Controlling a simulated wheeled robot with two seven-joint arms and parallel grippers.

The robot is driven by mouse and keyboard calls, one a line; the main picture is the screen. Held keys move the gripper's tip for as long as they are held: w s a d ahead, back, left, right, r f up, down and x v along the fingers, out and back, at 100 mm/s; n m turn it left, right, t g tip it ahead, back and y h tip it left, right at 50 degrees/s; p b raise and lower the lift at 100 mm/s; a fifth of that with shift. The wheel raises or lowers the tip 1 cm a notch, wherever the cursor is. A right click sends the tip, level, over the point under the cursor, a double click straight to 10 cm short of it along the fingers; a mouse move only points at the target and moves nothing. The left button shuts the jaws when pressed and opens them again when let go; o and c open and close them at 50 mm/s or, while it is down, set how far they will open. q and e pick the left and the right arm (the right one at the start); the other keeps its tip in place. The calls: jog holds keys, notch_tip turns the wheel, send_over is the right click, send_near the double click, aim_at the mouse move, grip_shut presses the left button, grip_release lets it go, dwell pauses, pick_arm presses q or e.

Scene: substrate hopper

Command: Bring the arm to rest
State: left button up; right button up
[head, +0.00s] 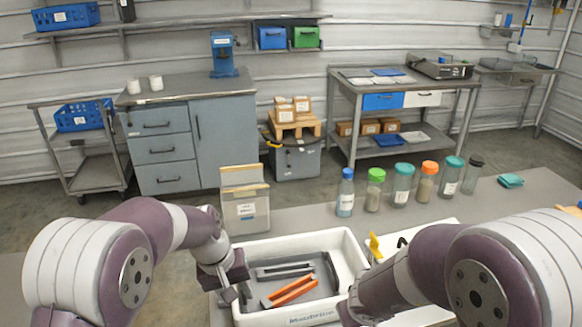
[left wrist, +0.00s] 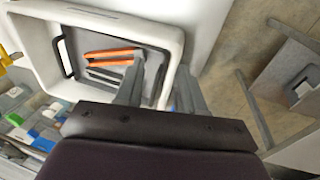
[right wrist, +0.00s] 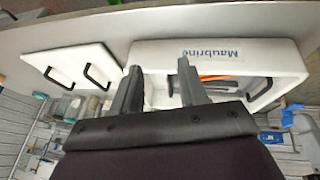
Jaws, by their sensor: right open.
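The right wrist view shows the right gripper (right wrist: 158,72) open and empty, near the white tray (right wrist: 215,48) marked Maubrine. The tray's rim (head: 290,238) shows in the head view, with an orange-handled tool (head: 290,291) and a grey tool (head: 284,270) inside.
Several capped bottles, including a blue-capped one (head: 345,192), stand behind the tray. A clear upright container (head: 246,210) stands at back left. A white panel with black handles (right wrist: 68,62) lies beside the tray. A teal cloth (head: 510,180) lies on bare table at right.

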pick_arm(q)
jog(key=shift+a+f, duration=0.2)
jog(key=shift+f, duration=0.15)
jog(key=shift+s+a+f, duration=0.15)
jog(key=shift+f, duration=0.1)
pick_arm(e)
jog(key=s+a+m+g+y+p, duration=0.1)
jog(key=s+a+m+y, duration=0.3)
jog(key=s, duration=0.1)
pick_arm(q)
jog(key=s+a+r+m+y+p, duration=0.1)
jog(key=s+a, duration=0.2)
jog(key=s, duration=0.5)
jog(key=s+a+r+m+y+p, duration=0.1)
jog(key=s+a+r, duration=0.1)
jog(key=s, duration=0.6)
jog(key=shift+a+m, duration=0.4)
jog(key=shift+a, duration=0.1)
pick_arm(e)
jog(key=s+d+r+n+g+h, duration=0.1)
jog(key=s+d+r+g+h, duration=0.1)
jog(key=s+d, duration=0.4)
jog(key=shift+d+r+h, duration=0.45)
jog(key=shift+d+h, duration=0.05)
jog(key=shift+d, duration=0.75)
